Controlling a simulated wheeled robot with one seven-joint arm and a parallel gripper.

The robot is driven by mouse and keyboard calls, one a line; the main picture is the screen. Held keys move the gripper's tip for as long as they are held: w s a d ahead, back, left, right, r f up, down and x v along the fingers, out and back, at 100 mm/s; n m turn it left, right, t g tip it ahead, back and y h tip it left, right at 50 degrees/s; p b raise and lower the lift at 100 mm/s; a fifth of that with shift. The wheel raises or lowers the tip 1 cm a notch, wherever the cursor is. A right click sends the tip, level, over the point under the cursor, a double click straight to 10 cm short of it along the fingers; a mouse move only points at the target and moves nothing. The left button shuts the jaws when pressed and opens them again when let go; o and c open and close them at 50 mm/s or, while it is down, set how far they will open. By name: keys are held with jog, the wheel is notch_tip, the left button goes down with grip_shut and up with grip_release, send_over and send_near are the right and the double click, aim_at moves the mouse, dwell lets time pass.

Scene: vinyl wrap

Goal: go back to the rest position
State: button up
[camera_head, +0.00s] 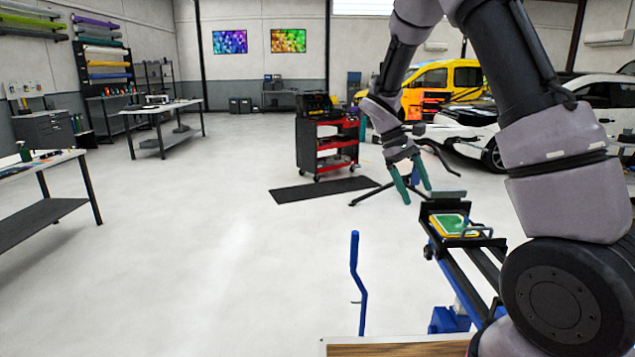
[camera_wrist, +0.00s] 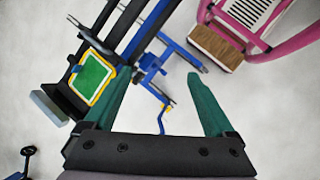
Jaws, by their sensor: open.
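My gripper (camera_head: 411,188) hangs in the air to the right of centre in the head view, with green fingers pointing down. In the wrist view my gripper (camera_wrist: 160,92) shows its two green fingers spread apart with nothing held between them. A green and yellow pad (camera_head: 452,226) lies on the blue and black stand (camera_head: 480,262), to the lower right of the fingers in the head view. The same pad (camera_wrist: 93,77) appears left of the fingers in the wrist view, apart from them.
A yellow van (camera_head: 450,78) and a white car (camera_head: 465,130) are at the back right. Worktables (camera_head: 160,110) stand at the left. The middle floor is clear.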

jog(key=s+r+m+t+y, duration=0.7)
jog(key=s+r+m+t, duration=0.3)
jog(key=s+r, duration=1)
jog(key=shift+s+r, duration=0.4)
jog(key=shift+s, duration=0.05)
